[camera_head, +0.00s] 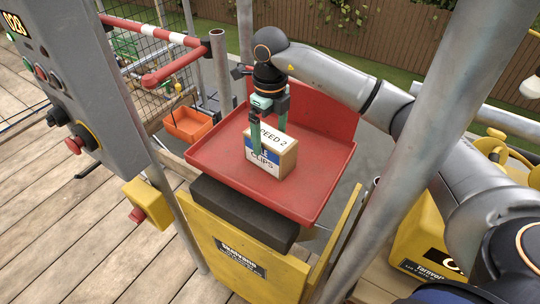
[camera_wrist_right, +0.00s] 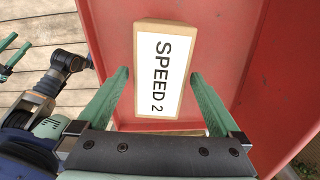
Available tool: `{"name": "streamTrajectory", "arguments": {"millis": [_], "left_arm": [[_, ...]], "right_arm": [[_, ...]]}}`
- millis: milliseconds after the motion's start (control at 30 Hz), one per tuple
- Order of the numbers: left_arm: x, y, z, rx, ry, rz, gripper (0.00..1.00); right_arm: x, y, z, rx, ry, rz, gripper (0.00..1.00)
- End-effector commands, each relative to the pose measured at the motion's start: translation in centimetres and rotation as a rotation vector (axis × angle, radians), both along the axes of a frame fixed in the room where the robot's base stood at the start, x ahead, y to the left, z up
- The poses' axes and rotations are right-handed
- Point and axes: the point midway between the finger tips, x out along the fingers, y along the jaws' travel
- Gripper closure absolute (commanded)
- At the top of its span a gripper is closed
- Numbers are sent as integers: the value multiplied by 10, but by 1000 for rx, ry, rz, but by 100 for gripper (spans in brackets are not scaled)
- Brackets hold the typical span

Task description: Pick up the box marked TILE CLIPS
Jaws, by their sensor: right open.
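The TILE CLIPS box (camera_head: 286,160) is a small tan carton standing on a red tray (camera_head: 325,190). Its white top reads SPEED 2, and its blue-and-white front shows CLIPS, with part of the word above hidden by a finger. My right gripper (camera_head: 268,143) reaches down over the box, open, with one green finger in front and the other behind. In the right wrist view the box (camera_wrist_right: 164,75) lies between the open fingers (camera_wrist_right: 160,78), with no clear contact. Green finger parts of my left gripper (camera_wrist_right: 12,54) show at the left edge; their opening is unclear.
The tray has raised rims and a tall red back (camera_head: 335,115). A black pad (camera_head: 245,212) borders its near side. A grey post (camera_head: 430,130) stands close on the right, and a grey control panel (camera_head: 75,80) on the left. The tray is bare around the box.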

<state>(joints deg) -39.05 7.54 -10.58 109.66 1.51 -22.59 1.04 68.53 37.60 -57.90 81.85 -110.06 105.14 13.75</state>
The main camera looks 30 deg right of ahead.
Motion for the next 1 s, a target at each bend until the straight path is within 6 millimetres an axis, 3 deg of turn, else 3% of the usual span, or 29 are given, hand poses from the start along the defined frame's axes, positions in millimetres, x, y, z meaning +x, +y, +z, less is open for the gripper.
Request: {"name": "streamTrajectory", "arguments": {"millis": [33, 167, 467, 1000], "left_arm": [[0, 0, -13, 0, -1, 0, 50], [0, -3, -24, -1, 13, -5, 50], [7, -12, -11, -16, -8, -19, 50], [7, -8, -15, -10, -3, -14, 50]], "right_arm": [[0, 0, -16, 1, 1, 0, 0], [0, 0, -30, 1, 2, 0, 0], [0, 0, -30, 1, 0, 0, 1], [0, 0, -30, 0, 0, 0, 62]]}}
